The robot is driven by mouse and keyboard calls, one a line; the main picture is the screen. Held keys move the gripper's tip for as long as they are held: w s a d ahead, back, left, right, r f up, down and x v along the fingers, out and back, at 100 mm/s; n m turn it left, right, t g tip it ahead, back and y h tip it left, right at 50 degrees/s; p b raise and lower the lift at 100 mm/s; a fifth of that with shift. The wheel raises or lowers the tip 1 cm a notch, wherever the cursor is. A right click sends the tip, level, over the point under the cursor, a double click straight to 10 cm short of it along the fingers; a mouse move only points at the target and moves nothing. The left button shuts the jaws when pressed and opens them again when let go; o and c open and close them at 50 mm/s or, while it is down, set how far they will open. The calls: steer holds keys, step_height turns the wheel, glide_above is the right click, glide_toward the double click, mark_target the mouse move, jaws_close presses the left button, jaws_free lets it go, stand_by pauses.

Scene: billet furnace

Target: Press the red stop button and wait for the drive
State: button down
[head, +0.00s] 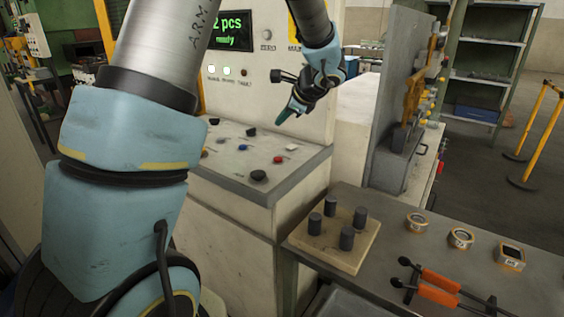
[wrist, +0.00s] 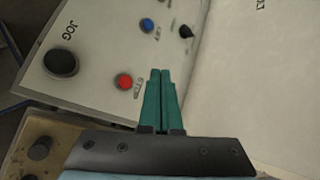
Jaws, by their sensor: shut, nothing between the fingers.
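The red stop button (head: 278,160) sits on the sloped top of the pale control console, close to a large black button (head: 258,175). In the wrist view the red button (wrist: 124,81) has a STOP label beside it, and the large black button (wrist: 60,63) is labelled JOG. My gripper (head: 283,117) is above the console, its teal fingertips apart from the red button. In the wrist view the fingertips (wrist: 160,73) are together and empty, to the right of the red button. A green display (head: 232,31) reads "2 pcs ready"; its left part is hidden by my arm.
A blue button (wrist: 147,25) and a black knob (wrist: 186,31) are near the fingertips. A wooden block (head: 332,243) with several dark cylinders stands on the table at right, with orange-handled tongs (head: 440,280). The console's upright panel rises behind my gripper.

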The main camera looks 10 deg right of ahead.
mark_target(281, 159)
step_height(281, 159, down, 9)
steer(key=b, duration=0.6)
steer(key=shift+b, duration=0.35)
stand_by(1.8)
steer(key=shift+f+b, duration=0.35)
steer(key=shift+b, duration=0.15)
steer(key=shift+f+b, duration=0.4)
stand_by(0.5)
stand_by(0.4)
steer(key=shift+r+p, duration=0.6)
steer(key=shift+r, duration=0.25)
steer(key=shift+r, duration=0.15)
